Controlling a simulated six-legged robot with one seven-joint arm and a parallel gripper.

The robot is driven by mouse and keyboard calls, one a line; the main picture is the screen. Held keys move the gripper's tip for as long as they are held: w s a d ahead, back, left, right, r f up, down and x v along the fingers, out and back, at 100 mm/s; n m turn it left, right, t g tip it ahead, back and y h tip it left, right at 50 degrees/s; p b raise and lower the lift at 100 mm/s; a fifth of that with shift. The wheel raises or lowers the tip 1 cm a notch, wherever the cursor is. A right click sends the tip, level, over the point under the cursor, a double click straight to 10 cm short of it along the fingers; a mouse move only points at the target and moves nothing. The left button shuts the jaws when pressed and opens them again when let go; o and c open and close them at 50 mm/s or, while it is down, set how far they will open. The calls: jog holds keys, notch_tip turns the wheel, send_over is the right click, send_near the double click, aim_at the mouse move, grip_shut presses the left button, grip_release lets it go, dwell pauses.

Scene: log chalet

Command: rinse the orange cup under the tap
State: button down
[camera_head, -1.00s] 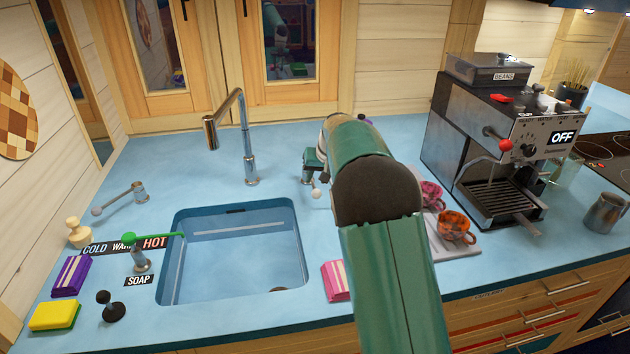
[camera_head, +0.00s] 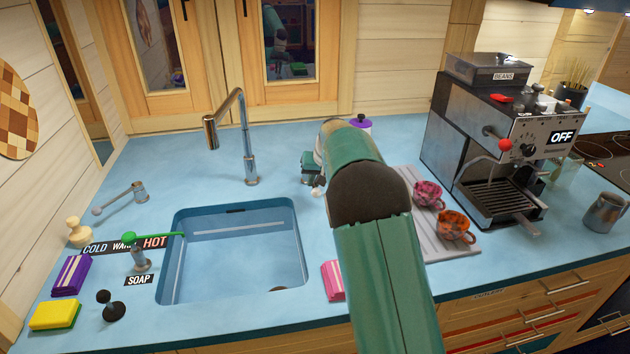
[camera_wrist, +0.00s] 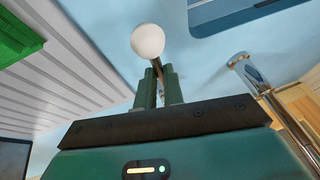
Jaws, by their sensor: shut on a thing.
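The orange cup (camera_head: 455,226) stands on the ridged grey drainboard (camera_head: 440,250) right of the sink, next to a pink cup (camera_head: 428,193). The tap (camera_head: 250,150) arches up behind the sink (camera_head: 235,215); I see no water coming from it. My gripper (camera_head: 312,172) is right of the tap, far from the orange cup. In the wrist view its fingers (camera_wrist: 160,80) are shut on a thin lever that ends in a white ball knob (camera_wrist: 148,40). Part of the lever is hidden behind the fingers.
Another ball-ended lever (camera_head: 118,200) is left of the sink. A green-knobbed lever (camera_head: 158,236) sits at the COLD–HOT labels.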

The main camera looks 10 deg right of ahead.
jog(key=shift+w+r+g, duration=0.25)
jog(key=shift+r+g, duration=0.4)
jog(key=shift+g, duration=0.05)
jog(key=c, duration=1.5)
grip_release()
jog(key=shift+r, duration=0.1)
jog(key=v, duration=1.3)
jog(key=shift+s+r, duration=0.25)
jog(key=shift+r, duration=0.05)
jog(key=shift+d, duration=0.1)
